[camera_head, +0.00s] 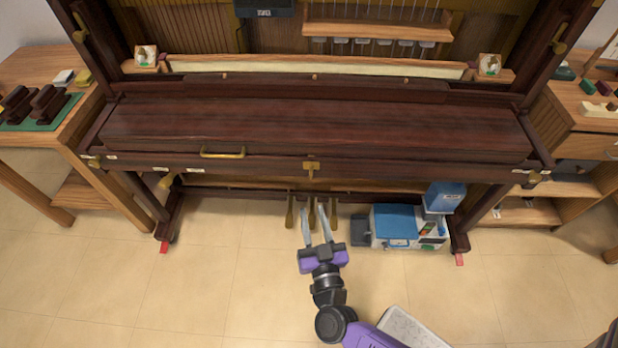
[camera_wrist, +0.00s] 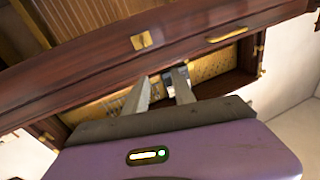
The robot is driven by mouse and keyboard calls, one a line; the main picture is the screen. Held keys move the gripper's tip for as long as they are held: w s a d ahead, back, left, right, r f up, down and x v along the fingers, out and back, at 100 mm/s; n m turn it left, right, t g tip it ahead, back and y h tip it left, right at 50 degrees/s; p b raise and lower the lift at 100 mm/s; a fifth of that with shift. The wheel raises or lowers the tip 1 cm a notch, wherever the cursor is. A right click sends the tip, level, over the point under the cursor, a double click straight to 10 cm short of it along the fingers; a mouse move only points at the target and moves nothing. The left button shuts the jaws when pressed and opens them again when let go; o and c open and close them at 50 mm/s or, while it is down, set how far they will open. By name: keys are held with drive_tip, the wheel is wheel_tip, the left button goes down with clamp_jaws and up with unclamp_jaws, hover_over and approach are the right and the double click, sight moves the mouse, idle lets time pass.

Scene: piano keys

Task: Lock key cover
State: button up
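The key cover (camera_head: 310,128) is a long dark reddish-brown lid lying flat and shut over the piano's keyboard; no keys show. A brass handle (camera_head: 222,153) sits on its front edge, left of centre. A small brass latch (camera_head: 311,167) is at the middle of the front rail; whether it is engaged cannot be told. In the wrist view the latch (camera_wrist: 142,41) is beyond the fingertips and the handle (camera_wrist: 226,34) is to its right. My gripper (camera_head: 312,208) is open and empty, in front of and below the latch, apart from it. Its fingers also show in the wrist view (camera_wrist: 160,78).
Brass pedals (camera_head: 290,212) stand under the piano behind my fingers. A white and blue toolbox (camera_head: 397,227) and a blue container (camera_head: 444,197) are on the right below. Side tables (camera_head: 85,110) flank the piano. The floor (camera_head: 200,285) at front left is clear.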

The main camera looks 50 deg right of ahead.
sight(311, 178)
drive_tip(key=w+d+f+g, duration=0.1)
drive_tip(key=w+d, duration=0.2)
drive_tip(key=w+d+f+m+g+h, duration=0.1)
drive_tip(key=w+d, duration=0.2)
drive_tip(key=d, duration=0.1)
drive_tip(key=w+d+f+g+h, duration=0.1)
drive_tip(key=w+d, duration=0.3)
drive_tip(key=shift+f+m+g+b, duration=0.2)
drive_tip(key=shift+m+g+b, duration=0.1)
drive_tip(key=shift+m+b, duration=0.1)
drive_tip(key=shift+c, duration=0.2)
clamp_jaws()
